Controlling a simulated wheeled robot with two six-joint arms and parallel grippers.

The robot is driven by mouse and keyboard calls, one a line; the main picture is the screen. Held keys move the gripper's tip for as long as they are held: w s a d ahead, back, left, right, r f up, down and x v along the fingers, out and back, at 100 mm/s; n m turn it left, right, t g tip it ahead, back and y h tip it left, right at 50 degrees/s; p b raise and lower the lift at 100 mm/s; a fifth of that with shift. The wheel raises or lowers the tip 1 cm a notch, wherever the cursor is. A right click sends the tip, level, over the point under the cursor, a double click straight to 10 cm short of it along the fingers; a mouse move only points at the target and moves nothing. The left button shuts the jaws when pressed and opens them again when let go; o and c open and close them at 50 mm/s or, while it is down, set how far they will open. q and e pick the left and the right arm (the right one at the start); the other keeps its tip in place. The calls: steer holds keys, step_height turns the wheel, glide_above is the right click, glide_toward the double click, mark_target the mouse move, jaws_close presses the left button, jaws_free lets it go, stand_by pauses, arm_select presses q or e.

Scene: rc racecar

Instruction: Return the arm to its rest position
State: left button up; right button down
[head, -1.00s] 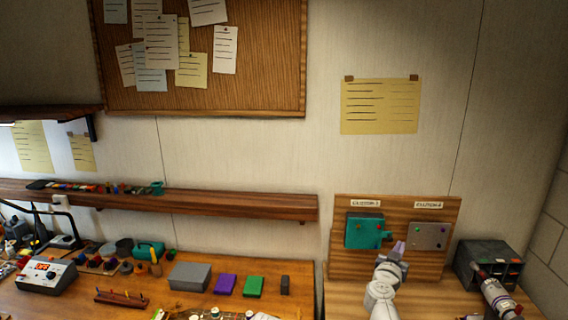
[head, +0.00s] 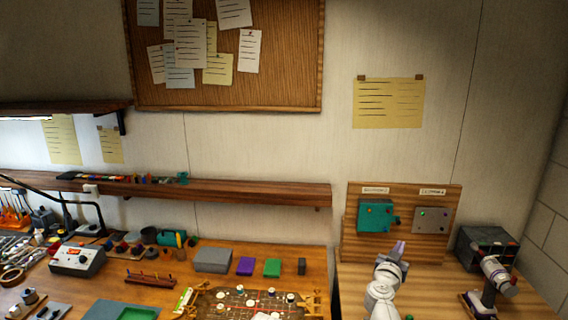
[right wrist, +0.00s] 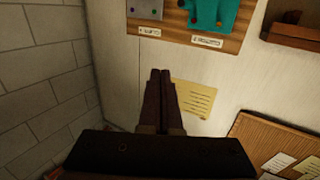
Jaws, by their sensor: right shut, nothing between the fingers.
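My right gripper (head: 400,246) shows in the head view with its arm rising from the bottom, in front of the wooden panel with the teal box (head: 376,215) and the grey plate (head: 432,220). Its purple fingers look closed together and hold nothing. In the right wrist view, the two dark fingers (right wrist: 160,75) lie side by side, shut and empty, with the pale wall behind them. The wooden panel (right wrist: 232,40) appears upside down at the top of that view, apart from the fingers. My left gripper is not in view.
A workbench (head: 210,283) at left holds a control box (head: 78,260), coloured blocks and a board with parts. A dark box (head: 484,250) and a white, purple-banded device (head: 495,272) stand right of my arm. A shelf (head: 260,193) runs along the wall.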

steer(key=w+a+f+n+t+y, duration=0.1)
steer(key=a+f+n+y, duration=0.2)
steer(key=a+n+y, duration=0.95)
steer(key=s+a+f+m+g+y, duration=0.1)
steer(key=s+a+f+g, duration=0.4)
steer(key=f, duration=0.2)
steer(key=s+a+f+m+g, duration=0.2)
steer(key=s+a+f+g, duration=0.25)
steer(key=s+f, duration=0.2)
steer(key=s+d+f+m+g+h, duration=0.3)
steer(key=s+d+f+g+h, duration=0.15)
steer(key=s, duration=0.55)
steer(key=s+a+f+n+g+b, duration=0.2)
steer(key=s+a+f+n+b, duration=0.2)
steer(key=a+f+b, duration=0.5)
steer(key=shift+s+a+f+h+b, duration=0.45)
steer(key=shift+s+f, duration=0.25)
steer(key=shift+s, duration=0.55)
